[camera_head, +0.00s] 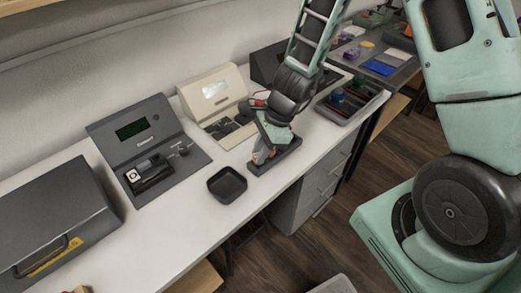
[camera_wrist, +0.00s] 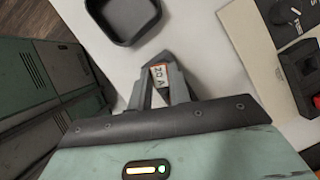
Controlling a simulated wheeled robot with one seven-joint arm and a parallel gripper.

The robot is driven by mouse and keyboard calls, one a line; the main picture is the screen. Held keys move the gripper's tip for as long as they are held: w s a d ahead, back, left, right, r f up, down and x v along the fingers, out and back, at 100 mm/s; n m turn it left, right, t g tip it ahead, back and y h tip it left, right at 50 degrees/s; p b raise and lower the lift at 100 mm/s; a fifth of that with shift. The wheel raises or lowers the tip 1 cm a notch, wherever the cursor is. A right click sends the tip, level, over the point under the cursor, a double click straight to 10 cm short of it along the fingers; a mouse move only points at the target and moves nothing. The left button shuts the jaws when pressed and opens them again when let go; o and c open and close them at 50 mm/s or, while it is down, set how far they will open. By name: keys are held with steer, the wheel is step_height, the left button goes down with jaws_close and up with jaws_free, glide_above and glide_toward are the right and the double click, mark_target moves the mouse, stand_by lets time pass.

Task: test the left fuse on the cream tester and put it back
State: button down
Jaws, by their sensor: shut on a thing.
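My gripper (camera_head: 261,156) points down near the front edge of the white bench. In the wrist view its fingers (camera_wrist: 160,88) are closed on a small fuse (camera_wrist: 160,75) with a pale label reading "20 A". The cream tester (camera_head: 207,87) stands behind the gripper, toward the wall, with a lit screen; part of it is at the right of the wrist view (camera_wrist: 243,42). A long dark block (camera_head: 284,158) lies right by the fingers, partly hidden by them. I cannot tell whether the fuse touches it.
An empty black tray (camera_head: 227,186) sits left of the gripper. A dark grey tester (camera_head: 125,153) stands further left, beside a dark case (camera_head: 45,215). A tray (camera_head: 345,108) with coloured parts is at the right. Bare bench lies between the tray and dark tester.

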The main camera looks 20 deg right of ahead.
steer(key=shift+f+b, duration=0.35)
steer(key=shift+f, duration=0.05)
stand_by(0.5)
steer(key=c, duration=0.9)
jaws_free()
steer(key=shift+c, duration=0.2)
steer(key=shift+r, duration=0.15)
steer(key=shift+r+p, duration=1.4)
steer(key=shift+r, duration=0.15)
step_height(320, 180, up, 6)
steer(key=p, duration=0.5)
steer(key=shift+p, duration=0.35)
steer(key=shift+f, duration=0.2)
